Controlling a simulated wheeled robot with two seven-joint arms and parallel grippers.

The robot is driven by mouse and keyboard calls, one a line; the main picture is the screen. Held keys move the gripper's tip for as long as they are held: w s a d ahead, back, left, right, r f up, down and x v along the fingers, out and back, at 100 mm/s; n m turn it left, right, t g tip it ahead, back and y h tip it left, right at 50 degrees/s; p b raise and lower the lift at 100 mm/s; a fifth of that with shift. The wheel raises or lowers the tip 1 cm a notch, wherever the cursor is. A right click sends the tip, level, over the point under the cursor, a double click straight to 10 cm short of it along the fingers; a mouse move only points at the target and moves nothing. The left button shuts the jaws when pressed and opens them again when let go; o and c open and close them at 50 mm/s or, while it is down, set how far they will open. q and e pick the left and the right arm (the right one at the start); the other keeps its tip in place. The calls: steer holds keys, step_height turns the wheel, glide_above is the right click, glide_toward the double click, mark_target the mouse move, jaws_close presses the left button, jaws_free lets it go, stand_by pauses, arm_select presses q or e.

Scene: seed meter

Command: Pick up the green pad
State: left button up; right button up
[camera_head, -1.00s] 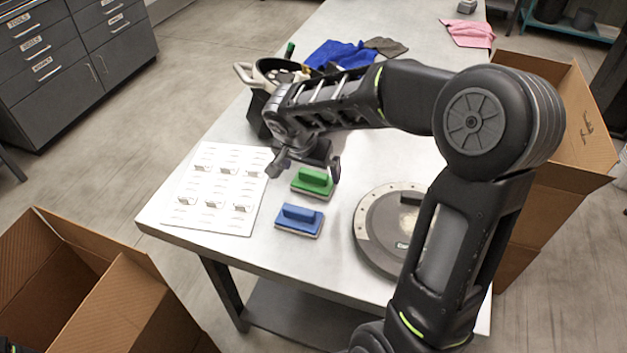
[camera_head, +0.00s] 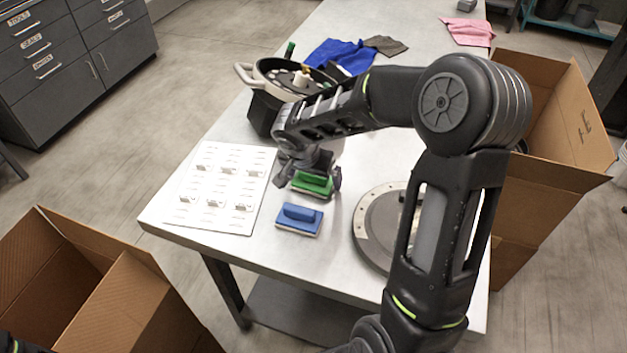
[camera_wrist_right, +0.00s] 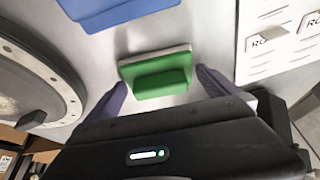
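The green pad (camera_head: 313,184), a block with a raised green handle on a pale base, lies on the metal table beyond the blue pad (camera_head: 299,219). In the right wrist view the green pad (camera_wrist_right: 158,72) sits between the two spread fingers, with the blue pad (camera_wrist_right: 112,10) beside it. My right gripper (camera_head: 309,180) is open, just above the green pad, with one finger to each side; I see a gap between each finger and the pad in the wrist view. My left gripper is not in view.
A white sheet (camera_head: 222,187) with small parts lies left of the pads. A round grey disc (camera_head: 372,231) lies to the right. A round seed meter housing (camera_head: 262,76) stands behind. Cardboard boxes (camera_head: 122,313) flank the table.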

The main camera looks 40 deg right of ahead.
steer(key=c, duration=1.1)
steer(key=shift+r, duration=0.1)
step_height(320, 180, up, 10)
steer(key=shift+f+b, duration=0.1)
steer(key=shift+b, duration=0.55)
